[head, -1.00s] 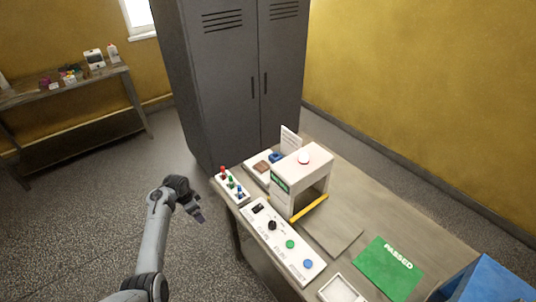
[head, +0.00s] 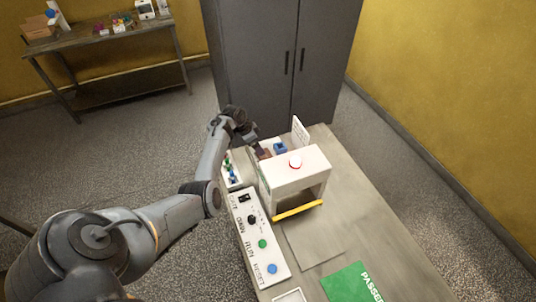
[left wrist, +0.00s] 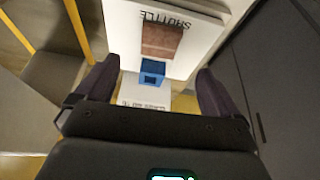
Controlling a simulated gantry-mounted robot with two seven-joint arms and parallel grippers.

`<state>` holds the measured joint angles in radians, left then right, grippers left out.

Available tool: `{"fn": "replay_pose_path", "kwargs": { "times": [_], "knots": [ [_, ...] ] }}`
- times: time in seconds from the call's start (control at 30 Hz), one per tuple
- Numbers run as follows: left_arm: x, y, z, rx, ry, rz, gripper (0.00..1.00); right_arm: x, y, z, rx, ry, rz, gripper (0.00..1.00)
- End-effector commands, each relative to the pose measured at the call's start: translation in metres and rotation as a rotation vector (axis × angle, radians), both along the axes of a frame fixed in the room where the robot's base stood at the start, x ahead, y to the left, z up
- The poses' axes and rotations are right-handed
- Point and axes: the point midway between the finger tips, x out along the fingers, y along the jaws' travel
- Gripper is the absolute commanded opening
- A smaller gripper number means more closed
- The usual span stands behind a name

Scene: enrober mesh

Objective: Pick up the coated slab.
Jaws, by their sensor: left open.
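The brown coated slab (left wrist: 161,41) lies on the white plate marked SHUTTLE (left wrist: 193,48) in the left wrist view. In the head view the slab (head: 264,154) is partly hidden by my left gripper. My left gripper (head: 256,146) is over the near left end of the plate, at the far end of the bench. In the left wrist view its two fingers (left wrist: 156,86) are spread wide with nothing between them in their grip; the slab is ahead of the fingertips. My right gripper is not in view.
A blue block (left wrist: 152,72) sits beside the slab, near a white printed card (head: 301,131). A white arch-shaped machine (head: 294,169) with a yellow bar (head: 298,210) stands close by. A control panel (head: 259,240) lines the bench edge. A grey cabinet (head: 280,60) stands behind.

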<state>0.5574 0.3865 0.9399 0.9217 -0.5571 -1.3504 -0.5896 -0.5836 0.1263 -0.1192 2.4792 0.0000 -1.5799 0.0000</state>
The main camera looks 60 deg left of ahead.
Motion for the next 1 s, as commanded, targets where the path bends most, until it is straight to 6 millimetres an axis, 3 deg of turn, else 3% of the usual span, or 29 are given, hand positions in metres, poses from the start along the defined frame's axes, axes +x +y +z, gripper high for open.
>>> {"fn": "replay_pose_path", "kwargs": {
  "times": [0.1,0.47,0.73,1.0],
  "knots": [
    [0.006,-0.001,-0.016,-0.001,0.000,-0.002,0.96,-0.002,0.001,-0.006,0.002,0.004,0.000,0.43],
    [0.015,-0.003,-0.037,-0.001,0.000,-0.001,0.96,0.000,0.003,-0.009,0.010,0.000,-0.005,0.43],
    [0.026,-0.005,-0.068,-0.001,0.000,0.000,0.96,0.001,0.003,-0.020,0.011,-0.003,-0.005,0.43],
    [0.030,-0.005,-0.076,0.001,0.001,0.000,0.96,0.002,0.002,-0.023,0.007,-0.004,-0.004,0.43]
  ]
}}
